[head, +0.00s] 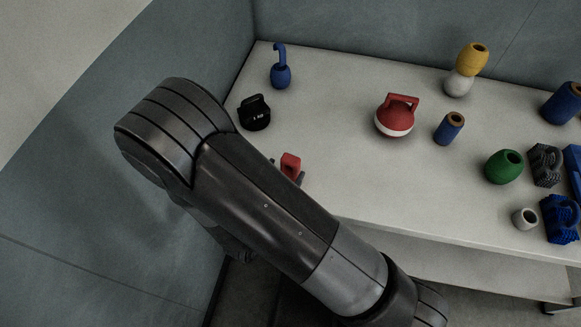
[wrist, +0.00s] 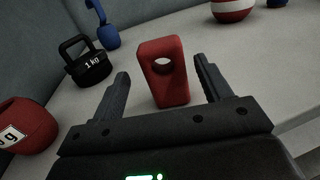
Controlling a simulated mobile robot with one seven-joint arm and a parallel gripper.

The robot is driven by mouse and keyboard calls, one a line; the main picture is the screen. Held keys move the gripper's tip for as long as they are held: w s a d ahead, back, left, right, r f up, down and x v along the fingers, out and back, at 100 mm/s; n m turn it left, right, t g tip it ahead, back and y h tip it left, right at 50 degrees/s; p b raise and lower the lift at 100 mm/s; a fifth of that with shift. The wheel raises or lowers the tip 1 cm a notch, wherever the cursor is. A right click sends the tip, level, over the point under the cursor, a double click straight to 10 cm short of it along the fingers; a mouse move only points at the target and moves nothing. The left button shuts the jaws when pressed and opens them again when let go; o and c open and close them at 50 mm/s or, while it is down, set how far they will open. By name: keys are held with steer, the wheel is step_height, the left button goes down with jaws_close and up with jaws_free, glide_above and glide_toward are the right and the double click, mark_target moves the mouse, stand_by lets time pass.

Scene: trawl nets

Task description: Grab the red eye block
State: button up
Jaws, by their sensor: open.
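The red eye block (wrist: 166,72) is an upright red block with a round hole through its upper part. In the wrist view it stands on the white table between the two dark fingers of my gripper (wrist: 163,88), with a gap on each side. My gripper is open and does not touch it as far as I can see. In the head view only the top of the red eye block (head: 290,163) shows past my arm, and a small dark piece of my gripper (head: 287,170) shows around it.
A black 1 kg kettlebell weight (head: 255,113) and a blue hooked piece (head: 281,74) stand behind on the table (head: 330,85). A red and white kettlebell (head: 395,116) is to the right. A red weight (wrist: 24,125) is at the wrist view's left edge. Several other pieces crowd the table's right side.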

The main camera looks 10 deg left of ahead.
mark_target(294, 158)
steer(key=x, duration=0.4)
steer(key=shift+w+d+r, duration=0.1)
steer(key=shift+d+r, duration=0.15)
steer(key=shift+r, duration=0.05)
steer(key=shift+w+d, duration=0.1)
steer(key=shift+w, duration=0.45)
steer(key=shift+c, duration=0.5)
steer(key=c, duration=1)
